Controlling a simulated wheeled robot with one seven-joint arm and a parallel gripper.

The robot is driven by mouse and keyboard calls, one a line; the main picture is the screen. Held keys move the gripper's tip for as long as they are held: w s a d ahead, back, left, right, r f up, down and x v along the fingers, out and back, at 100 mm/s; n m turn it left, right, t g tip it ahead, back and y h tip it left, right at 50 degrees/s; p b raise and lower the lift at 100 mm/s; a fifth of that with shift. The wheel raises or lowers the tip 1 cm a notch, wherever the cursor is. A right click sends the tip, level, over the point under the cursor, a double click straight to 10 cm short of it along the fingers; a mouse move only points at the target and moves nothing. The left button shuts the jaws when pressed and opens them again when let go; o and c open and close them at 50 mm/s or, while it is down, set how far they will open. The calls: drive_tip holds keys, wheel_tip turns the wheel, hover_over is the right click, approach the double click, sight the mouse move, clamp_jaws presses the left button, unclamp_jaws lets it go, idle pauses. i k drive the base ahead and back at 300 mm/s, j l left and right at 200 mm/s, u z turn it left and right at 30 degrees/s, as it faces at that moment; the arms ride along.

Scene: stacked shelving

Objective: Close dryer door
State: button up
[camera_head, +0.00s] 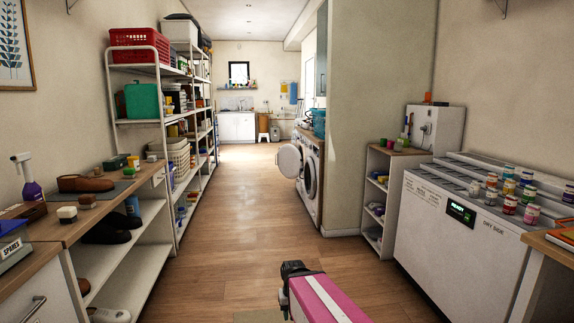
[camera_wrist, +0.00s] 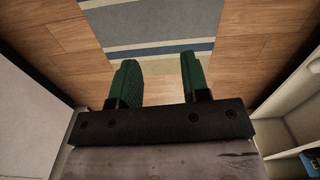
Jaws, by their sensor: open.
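A round door (camera_head: 290,160) stands swung open from a white front-loading machine (camera_head: 310,178), far ahead on the right side of the aisle. I cannot tell from here whether this machine is the dryer. In the wrist view my gripper (camera_wrist: 160,82) shows two green fingers, apart and with nothing between them. It points down over the wooden floor and a striped mat (camera_wrist: 160,25). In the head view only my pink arm shows at the bottom; the fingers are not clear there. My gripper is far from the open door.
The wooden aisle (camera_head: 232,200) ahead is clear. A workbench (camera_head: 100,195) with shoes and tall white shelving (camera_head: 160,110) line the left. A small shelf unit (camera_head: 375,205) and a white cabinet with a lit display (camera_head: 455,225) stand on the right. A wall end (camera_head: 365,120) juts out before the machine.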

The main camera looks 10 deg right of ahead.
sight(289, 160)
drive_tip(key=i, duration=2.45)
drive_tip(key=i+l+z, duration=0.1)
drive_tip(key=i, duration=2.35)
drive_tip(key=i+j, duration=0.1)
drive_tip(key=i, duration=1.1)
drive_tip(key=i+z, duration=0.1)
drive_tip(key=i, duration=1.15)
